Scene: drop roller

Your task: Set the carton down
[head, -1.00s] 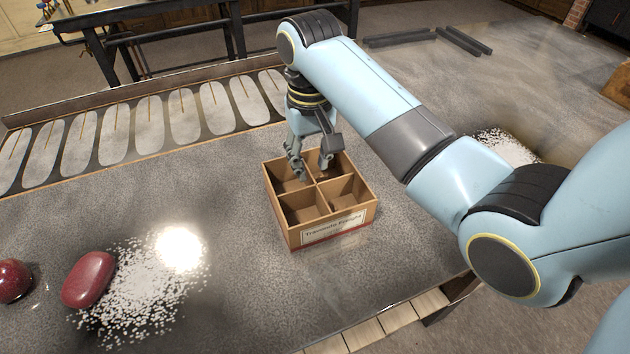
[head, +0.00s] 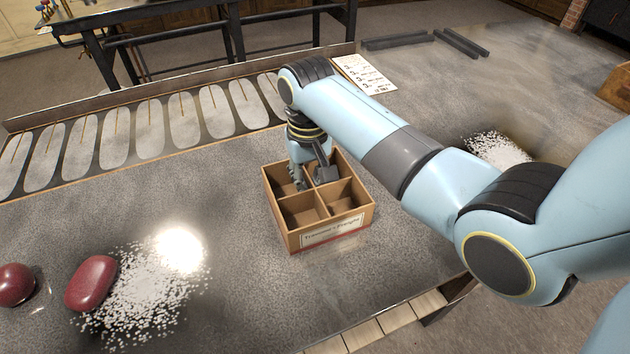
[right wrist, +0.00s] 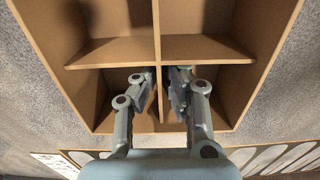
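The carton (head: 294,240) is an open brown box with several compartments and a white label on its front. It sits upright on the grey table and looks empty. My right gripper (head: 311,180) reaches down into its far part. In the right wrist view, the fingers (right wrist: 162,92) straddle a thin divider of the carton (right wrist: 205,47), one finger on each side. They are close to the divider, but I cannot tell whether they press on it. My left gripper is not in view.
A red soap-like block (head: 91,283) and a dark red ball (head: 16,285) lie at the left, beside scattered white flakes (head: 145,290). A strip with pale oval plates (head: 115,135) runs along the back. A printed sheet (head: 363,74) lies behind my arm. The table beside the carton is clear.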

